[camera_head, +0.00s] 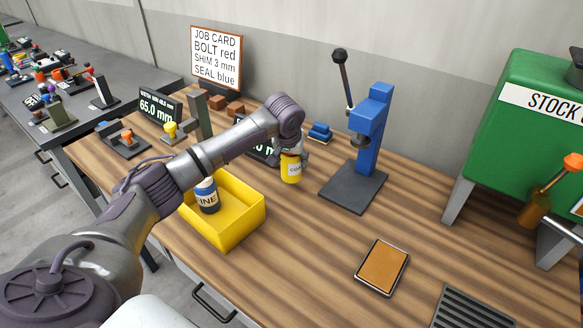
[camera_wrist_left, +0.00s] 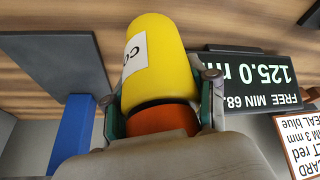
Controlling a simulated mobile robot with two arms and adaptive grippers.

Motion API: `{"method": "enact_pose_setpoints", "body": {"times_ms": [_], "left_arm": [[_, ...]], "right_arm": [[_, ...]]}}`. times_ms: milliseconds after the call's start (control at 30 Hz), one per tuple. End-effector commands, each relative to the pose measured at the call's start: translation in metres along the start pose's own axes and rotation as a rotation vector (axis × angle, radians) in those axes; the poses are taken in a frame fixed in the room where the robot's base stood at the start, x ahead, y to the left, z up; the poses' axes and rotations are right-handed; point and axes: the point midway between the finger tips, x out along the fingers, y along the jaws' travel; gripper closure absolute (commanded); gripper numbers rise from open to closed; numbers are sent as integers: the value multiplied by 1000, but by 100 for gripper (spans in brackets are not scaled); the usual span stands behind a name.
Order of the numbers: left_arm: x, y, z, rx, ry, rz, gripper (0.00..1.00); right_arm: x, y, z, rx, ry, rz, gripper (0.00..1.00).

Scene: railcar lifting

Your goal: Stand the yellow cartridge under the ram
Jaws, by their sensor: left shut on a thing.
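The yellow cartridge (camera_head: 291,169) has a white label and hangs in my left gripper (camera_head: 297,152), to the left of the press. In the left wrist view the yellow cartridge (camera_wrist_left: 158,62) fills the middle, with an orange part near the palm, and the two fingers of my left gripper (camera_wrist_left: 160,95) close on its sides. The blue ram press (camera_head: 370,125) stands on a dark base plate (camera_head: 353,187). Its lever points up and the plate under its ram is bare. My right gripper is not in view.
Blue blocks (camera_head: 320,131) lie behind the cartridge. A dark display (camera_wrist_left: 255,75) stands near it. An orange-topped pad (camera_head: 382,267) and a dark grille (camera_head: 470,308) lie in front. A green stock cabinet (camera_head: 535,125) stands right.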

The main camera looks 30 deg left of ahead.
Motion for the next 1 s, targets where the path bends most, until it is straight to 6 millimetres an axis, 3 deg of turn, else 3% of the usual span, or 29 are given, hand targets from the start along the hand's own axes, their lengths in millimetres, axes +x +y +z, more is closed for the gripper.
{"method": "enact_pose_setpoints", "body": {"times_ms": [333,733,767,900,1000], "left_arm": [[35,-2,14,0,0,0,87],[41,-1,17,0,0,1,87],[41,-1,17,0,0,1,38],[41,-1,17,0,0,0,18],[41,-1,17,0,0,0,18]], "right_arm": [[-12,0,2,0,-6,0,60],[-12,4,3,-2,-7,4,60],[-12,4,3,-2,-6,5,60],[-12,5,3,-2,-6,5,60],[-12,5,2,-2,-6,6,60]]}}
